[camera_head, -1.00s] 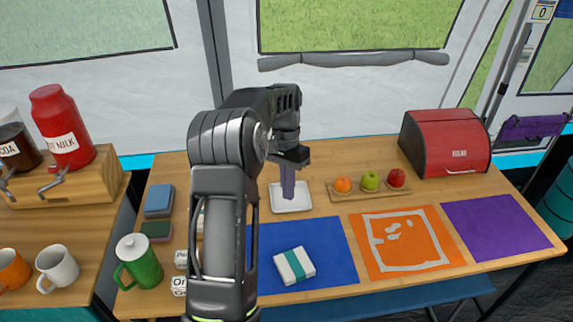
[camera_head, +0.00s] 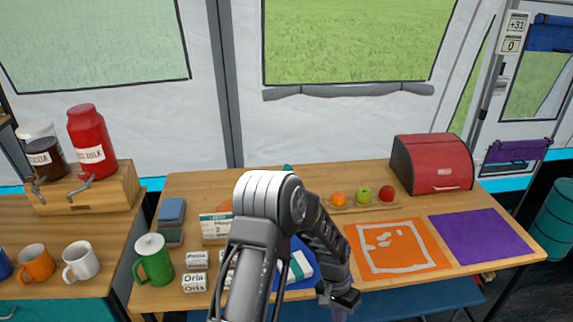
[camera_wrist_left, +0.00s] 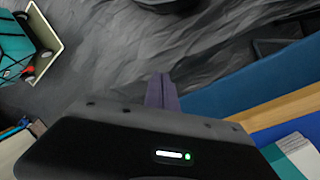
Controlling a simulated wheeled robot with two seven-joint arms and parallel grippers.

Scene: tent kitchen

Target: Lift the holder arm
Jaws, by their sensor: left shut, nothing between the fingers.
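I cannot make out a holder arm in either view; my left arm covers part of the table's middle. My left gripper (camera_head: 339,309) hangs low past the table's front edge in the head view. Its purple fingers (camera_wrist_left: 161,92) are shut together and empty, with dark ground below them in the wrist view. A white and teal packet (camera_head: 300,266) lies on a blue mat, partly behind my arm. It also shows in the wrist view (camera_wrist_left: 298,150) at the lower right. My right gripper is not in view.
Fruit on a board (camera_head: 361,204), a red bread box (camera_head: 432,163), an orange mat (camera_head: 395,247) and a purple mat (camera_head: 480,237) are on the right. A green mug (camera_head: 154,262) and small boxes stand left. A blue bench (camera_head: 400,287) runs along the front.

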